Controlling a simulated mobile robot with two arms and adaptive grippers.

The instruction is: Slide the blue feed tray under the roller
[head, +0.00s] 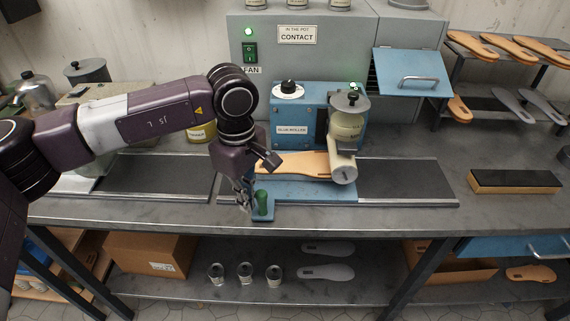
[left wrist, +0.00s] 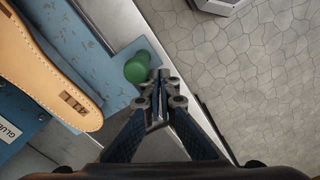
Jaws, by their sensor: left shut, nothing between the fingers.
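The blue feed tray (head: 318,190) lies on the bench in front of the machine labelled glue roller (head: 320,110). A tan sole (head: 285,163) lies on the tray, its right end close to the cream roller unit (head: 344,150). A green knob (head: 263,203) stands on the tray's front left tab; it also shows in the left wrist view (left wrist: 137,68). My left gripper (head: 243,198) is shut and empty, low beside the knob on its left. In the left wrist view its fingertips (left wrist: 160,82) are beside the knob; contact is unclear. My right gripper is out of view.
Dark belt strips lie left (head: 155,175) and right (head: 405,180) of the tray. A dark block on a wooden base (head: 514,181) sits farther right. A yellow-labelled can (head: 202,132) is behind my left arm. The bench's front edge is close to the gripper.

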